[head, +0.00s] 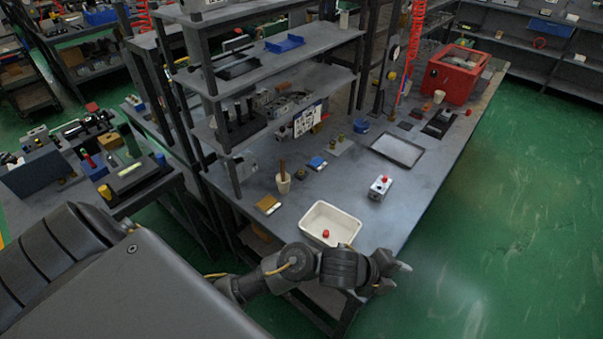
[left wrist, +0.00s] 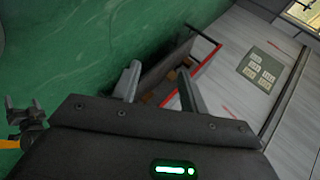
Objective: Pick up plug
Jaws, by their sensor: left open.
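A small red plug (head: 326,233) lies inside a white bin (head: 310,213) at the front of the workbench. A silver valve block (head: 378,195) with a red part on top stands on the bench to the right of and behind the bin. My left gripper (head: 397,275) is past the bench's front edge, to the right of and nearer than the bin, apart from the plug. In the left wrist view the left gripper (left wrist: 158,88) has its two fingers spread with nothing between them. Neither the plug nor the bin shows in that view. My right gripper is not in view.
A shelf rack (head: 290,80) rises over the bench's left side. A cup (head: 283,183) and small parts stand behind the bin. A grey tray (head: 398,149) and a red box (head: 455,75) are farther back. The bench's right front is clear.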

